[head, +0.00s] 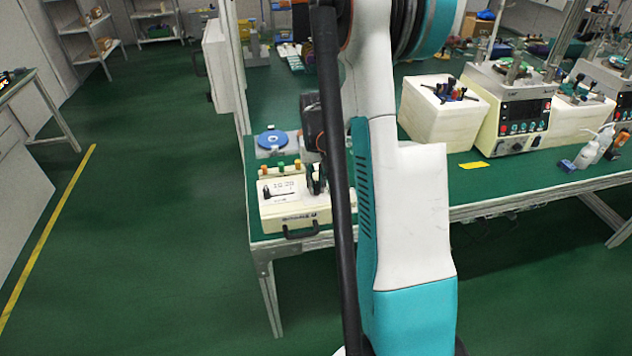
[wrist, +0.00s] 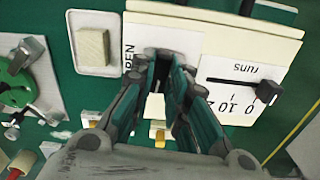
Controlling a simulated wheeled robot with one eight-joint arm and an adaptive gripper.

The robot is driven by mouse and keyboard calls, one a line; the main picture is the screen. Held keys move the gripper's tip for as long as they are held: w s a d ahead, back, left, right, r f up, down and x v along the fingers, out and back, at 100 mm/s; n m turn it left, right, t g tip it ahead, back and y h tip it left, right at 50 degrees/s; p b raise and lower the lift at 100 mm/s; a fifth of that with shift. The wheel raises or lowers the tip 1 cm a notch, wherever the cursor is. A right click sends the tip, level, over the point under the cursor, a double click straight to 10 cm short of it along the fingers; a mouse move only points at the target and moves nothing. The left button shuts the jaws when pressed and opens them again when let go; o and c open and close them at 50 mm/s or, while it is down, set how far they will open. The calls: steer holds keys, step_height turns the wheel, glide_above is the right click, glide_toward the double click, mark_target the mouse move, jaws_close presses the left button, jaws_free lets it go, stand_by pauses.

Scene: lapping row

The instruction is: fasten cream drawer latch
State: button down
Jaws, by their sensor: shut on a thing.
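The cream drawer unit (head: 287,207) stands at the front left corner of the green bench, with a dark handle (head: 300,231) on its front. In the wrist view its cream top (wrist: 225,38) fills the upper right, with a printed OPEN label beside the fingers. My gripper (head: 316,178) is over the right part of the unit. In the wrist view, my gripper (wrist: 163,78) has its teal-padded fingers closed on the dark latch (wrist: 159,62) beside that label. The fingers hide most of the latch, so I cannot tell its exact position.
A "runs" scale with a black knob (wrist: 267,92) lies right of the fingers. Orange and green blocks (head: 281,167) stand behind the panel. A blue disc (head: 272,140) lies farther back. A cream block (head: 442,112) and a lapping machine (head: 508,115) stand to the right.

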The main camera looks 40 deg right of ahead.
mark_target(316, 185)
steer(key=shift+n, duration=0.6)
steer(key=c, duration=1.6)
jaws_free()
steer(key=shift+o, duration=0.2)
step_height(316, 185, up, 12)
